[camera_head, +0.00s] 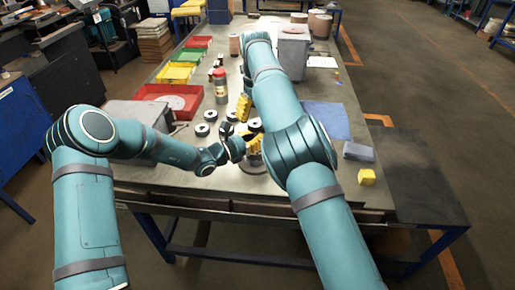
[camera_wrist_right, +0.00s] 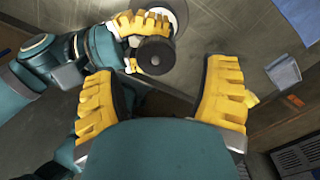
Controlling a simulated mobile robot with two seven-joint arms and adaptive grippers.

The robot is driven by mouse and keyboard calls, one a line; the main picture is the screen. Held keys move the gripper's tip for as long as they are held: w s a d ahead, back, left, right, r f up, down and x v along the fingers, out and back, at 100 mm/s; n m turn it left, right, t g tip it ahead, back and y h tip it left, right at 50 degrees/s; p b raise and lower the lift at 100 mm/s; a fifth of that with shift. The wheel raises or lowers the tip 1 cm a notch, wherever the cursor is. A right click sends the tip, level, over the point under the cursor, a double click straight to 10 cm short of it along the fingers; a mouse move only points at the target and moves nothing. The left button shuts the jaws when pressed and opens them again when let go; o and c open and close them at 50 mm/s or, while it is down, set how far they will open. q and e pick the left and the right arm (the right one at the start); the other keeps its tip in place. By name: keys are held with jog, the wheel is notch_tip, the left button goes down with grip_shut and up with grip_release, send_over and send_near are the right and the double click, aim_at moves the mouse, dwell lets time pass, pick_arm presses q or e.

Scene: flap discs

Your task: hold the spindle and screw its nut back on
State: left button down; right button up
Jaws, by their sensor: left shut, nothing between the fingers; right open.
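A dark round-topped cylinder (camera_wrist_right: 155,55), probably part of the spindle, shows beyond my right fingers in the right wrist view; I cannot make out a nut. A pale round disc (camera_wrist_right: 178,14) lies behind it. My left gripper (camera_head: 248,144) is low over the front of the table, beside a grey round base (camera_head: 254,166). Its yellow fingers (camera_wrist_right: 140,42) are shut and empty, close by the dark cylinder; whether they touch it is unclear. My right gripper (camera_head: 243,107) is open and empty above the table; its fingers (camera_wrist_right: 164,95) are spread wide in the wrist view.
Several black discs with pale centres (camera_head: 202,130) lie near the grippers. A blue mat (camera_head: 328,120), grey block (camera_head: 358,151) and yellow cube (camera_head: 367,177) are at right. My right arm hides some of the middle.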

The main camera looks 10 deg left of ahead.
pick_arm(q)
jog(key=shift+a, duration=0.1)
pick_arm(e)
jog(key=n, duration=0.6)
jog(key=shift+s+a+f, duration=0.1)
jog(key=shift+s+f, duration=0.1)
jog(key=n, duration=0.5)
jog(key=shift+s+a+n, duration=0.1)
jog(key=shift+s+n, duration=0.05)
jog(key=shift+n, duration=0.25)
jog(key=n, duration=0.5)
jog(key=shift+s+a+r+n+g, duration=0.1)
jog(key=shift+n+g, duration=0.2)
jog(key=n, duration=0.3)
jog(key=shift+r+n, duration=0.15)
jog(key=shift+n, duration=0.15)
jog(key=n, duration=0.5)
jog(key=shift+r, duration=0.35)
jog(key=n, duration=0.3)
jog(key=r+n, duration=0.1)
jog(key=n, duration=0.4)
jog(key=r+n, duration=0.1)
jog(key=n, duration=0.5)
jog(key=r+n, duration=0.1)
jog(key=shift+w+r+n+t, duration=0.1)
jog(key=shift+w+n+t, duration=0.15)
jog(key=shift+n+t, duration=0.15)
